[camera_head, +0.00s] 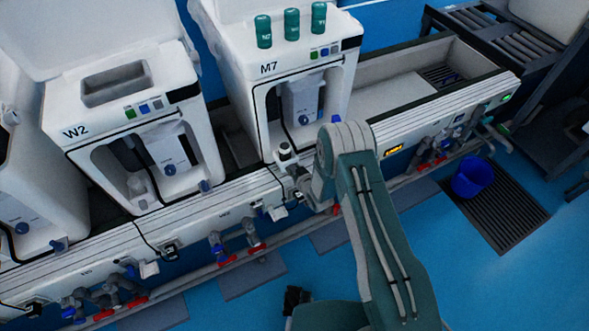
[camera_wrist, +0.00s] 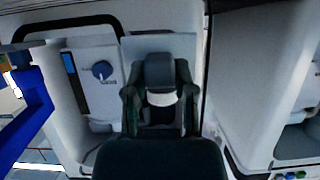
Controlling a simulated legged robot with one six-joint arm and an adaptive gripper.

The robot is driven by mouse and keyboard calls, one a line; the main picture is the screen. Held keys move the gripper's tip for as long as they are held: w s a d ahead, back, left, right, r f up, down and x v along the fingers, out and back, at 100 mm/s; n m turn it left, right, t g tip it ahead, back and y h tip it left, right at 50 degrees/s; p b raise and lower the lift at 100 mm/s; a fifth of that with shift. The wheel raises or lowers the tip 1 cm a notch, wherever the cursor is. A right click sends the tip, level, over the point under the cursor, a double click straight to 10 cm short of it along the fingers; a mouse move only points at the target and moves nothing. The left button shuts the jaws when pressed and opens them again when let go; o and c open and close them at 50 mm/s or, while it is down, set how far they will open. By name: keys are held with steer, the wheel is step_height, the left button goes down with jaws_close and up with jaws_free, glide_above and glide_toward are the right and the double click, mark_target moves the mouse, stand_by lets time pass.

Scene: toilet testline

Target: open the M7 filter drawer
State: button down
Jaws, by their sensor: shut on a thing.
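The white M7 machine (camera_head: 270,85) stands in the row on the bench, with its front bay open and a unit with a blue dial (camera_head: 304,118) inside. My gripper (camera_head: 290,168) is low at the front of M7, mostly hidden by my own wrist and arm. In the wrist view, both fingers of my gripper (camera_wrist: 159,100) are closed around a small pale part (camera_wrist: 160,99), which appears to be the filter drawer's handle. A pale panel (camera_wrist: 158,46) lies just beyond the fingers, and the dial (camera_wrist: 101,71) is left of them. How far the drawer stands out cannot be told.
Machine W2 (camera_head: 115,110) stands left of M7. Green bottles (camera_head: 291,24) stand on M7's top. Pipes with red valves (camera_head: 257,248) run along the bench front. A blue bucket (camera_head: 472,177) sits on a floor grate at right. The blue floor (camera_head: 500,270) at lower right is clear.

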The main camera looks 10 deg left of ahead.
steer(key=shift+w+a, duration=0.25)
steer(key=shift+c, duration=2.2)
jaws_free()
steer(key=shift+d, duration=0.35)
steer(key=shift+s, duration=0.1)
steer(key=v, duration=1.1)
steer(key=shift+s+d, duration=0.25)
steer(key=shift+s, duration=0.05)
steer(key=shift+r, duration=0.15)
